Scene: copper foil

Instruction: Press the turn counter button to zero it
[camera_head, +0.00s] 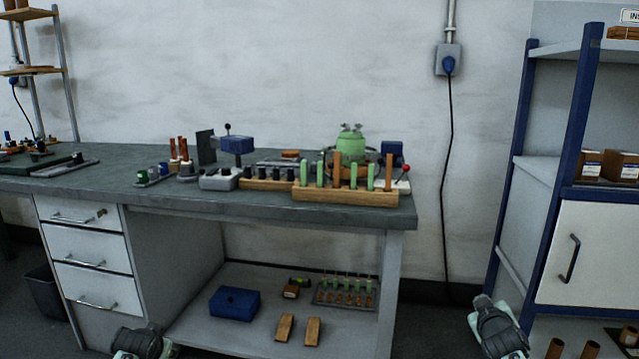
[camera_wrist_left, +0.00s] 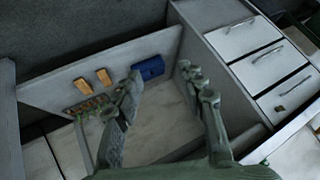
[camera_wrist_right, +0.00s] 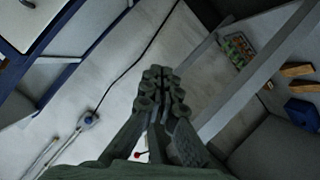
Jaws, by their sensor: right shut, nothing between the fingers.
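I cannot pick out the turn counter or its button for certain. A small light grey box (camera_head: 220,179) with dark parts on top stands near the front edge of the workbench. Beside and behind it, a blue box-shaped unit (camera_head: 237,145) sits raised on a stand. My left gripper (camera_wrist_left: 160,76) is open and empty in the left wrist view, with the lower shelf beyond it. My right gripper (camera_wrist_right: 160,78) is shut and empty in the right wrist view, with wall and floor beyond it. Both grippers are apart from the bench-top things.
The workbench (camera_head: 160,202) is crowded: a wooden rack (camera_head: 345,196) with upright sticks, a green machine (camera_head: 350,143), and a red knob (camera_head: 405,168) at right. A blue box (camera_head: 235,302) lies on the lower shelf. A blue-framed shelf unit (camera_head: 555,150) stands right.

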